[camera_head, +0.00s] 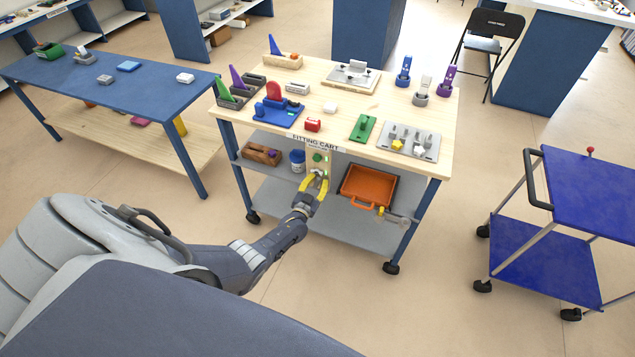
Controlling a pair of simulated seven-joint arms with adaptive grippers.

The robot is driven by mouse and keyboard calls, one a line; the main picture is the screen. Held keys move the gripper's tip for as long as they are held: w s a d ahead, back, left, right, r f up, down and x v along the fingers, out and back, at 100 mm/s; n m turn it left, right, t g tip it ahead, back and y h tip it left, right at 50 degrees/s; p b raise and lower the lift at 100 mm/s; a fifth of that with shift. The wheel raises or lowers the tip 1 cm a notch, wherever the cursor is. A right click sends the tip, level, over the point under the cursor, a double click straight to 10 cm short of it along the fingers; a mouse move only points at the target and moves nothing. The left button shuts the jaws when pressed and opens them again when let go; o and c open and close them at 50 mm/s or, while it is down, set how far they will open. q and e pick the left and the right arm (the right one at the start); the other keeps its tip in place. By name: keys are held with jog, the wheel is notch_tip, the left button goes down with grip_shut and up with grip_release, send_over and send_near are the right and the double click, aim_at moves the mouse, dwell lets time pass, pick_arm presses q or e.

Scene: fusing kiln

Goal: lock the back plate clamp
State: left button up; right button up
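A light metal plate (340,79) with a small clamp-like fitting (355,68) lies at the back of the fitting cart's wooden top; it looks like the back plate clamp. The fitting is too small to tell whether it is locked. My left gripper (317,175), with yellow fingers, is in front of the cart, below the front edge of its top and well away from that plate. Its fingers are spread, with nothing visible held between them. A green knob (317,157) on a beige upright panel shows just beyond the fingertips; contact cannot be told.
The cart top (338,118) carries several coloured holders, a green block (362,128) and a grey fixture plate (428,152) at front right. An orange tray (367,185) is on the shelf below. A blue table (110,95) stands left, a blue trolley (590,185) right.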

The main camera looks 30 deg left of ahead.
pick_arm(q)
jog(key=shift+c, duration=0.3)
grip_shut()
jog(key=shift+a+r+n, duration=0.1)
jog(key=shift+a+n, duration=0.15)
jog(key=shift+n, duration=0.55)
jog(key=shift+a+n, duration=0.2)
jog(key=shift+n, duration=0.6)
jog(key=shift+o, duration=0.3)
grip_release()
jog(key=shift+s, duration=0.1)
jog(key=s+d, duration=0.2)
jog(key=s, duration=0.9)
jog(key=shift+s, duration=0.4)
